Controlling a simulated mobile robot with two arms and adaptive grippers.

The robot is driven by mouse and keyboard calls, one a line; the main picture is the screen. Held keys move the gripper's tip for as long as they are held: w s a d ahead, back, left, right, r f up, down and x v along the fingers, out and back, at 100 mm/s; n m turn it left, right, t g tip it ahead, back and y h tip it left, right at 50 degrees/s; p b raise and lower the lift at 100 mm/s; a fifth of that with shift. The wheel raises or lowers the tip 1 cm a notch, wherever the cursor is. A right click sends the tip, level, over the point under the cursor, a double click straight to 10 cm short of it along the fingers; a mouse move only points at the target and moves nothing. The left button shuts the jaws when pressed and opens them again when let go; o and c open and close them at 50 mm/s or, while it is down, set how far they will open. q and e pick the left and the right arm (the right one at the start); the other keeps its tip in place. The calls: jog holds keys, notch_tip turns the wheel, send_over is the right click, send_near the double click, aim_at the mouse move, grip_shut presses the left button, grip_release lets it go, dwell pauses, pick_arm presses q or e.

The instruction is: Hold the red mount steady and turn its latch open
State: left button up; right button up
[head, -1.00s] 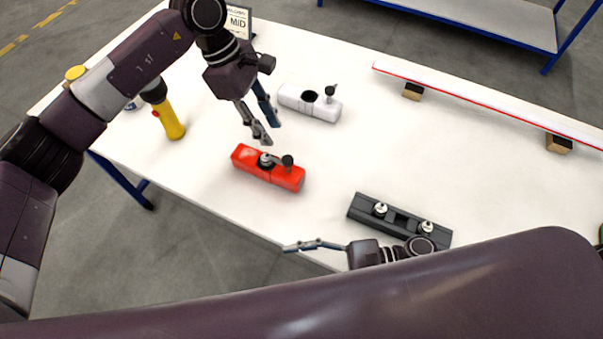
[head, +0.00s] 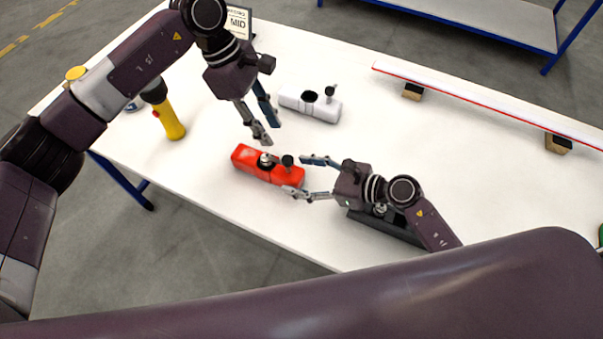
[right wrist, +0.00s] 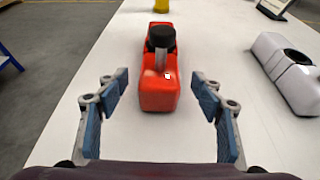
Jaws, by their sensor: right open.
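The red mount (head: 250,164) lies on the white table, with a silver stud and a black-knobbed latch (head: 287,161) on top. In the right wrist view the red mount (right wrist: 158,95) is ahead, between my fingers, its black knob (right wrist: 162,37) toward the far part. My right gripper (head: 303,176) is open at the mount's right end, its fingers spread to either side; it also shows open in the right wrist view (right wrist: 160,95). My left gripper (head: 261,127) hangs above and behind the mount, fingers apart, holding nothing.
A white mount (head: 325,108) stands behind the red one. A dark grey holder (head: 388,228) is partly hidden under my right arm. A yellow-handled tool (head: 170,122) stands at the left, and a long red-edged white board (head: 480,103) on wooden blocks at the back right.

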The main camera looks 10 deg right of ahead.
aim_at(277, 171)
jog(key=x, duration=0.7)
jog(key=shift+w+a+f, duration=0.15)
jog(key=shift+a+f, duration=0.05)
jog(key=shift+a, duration=0.05)
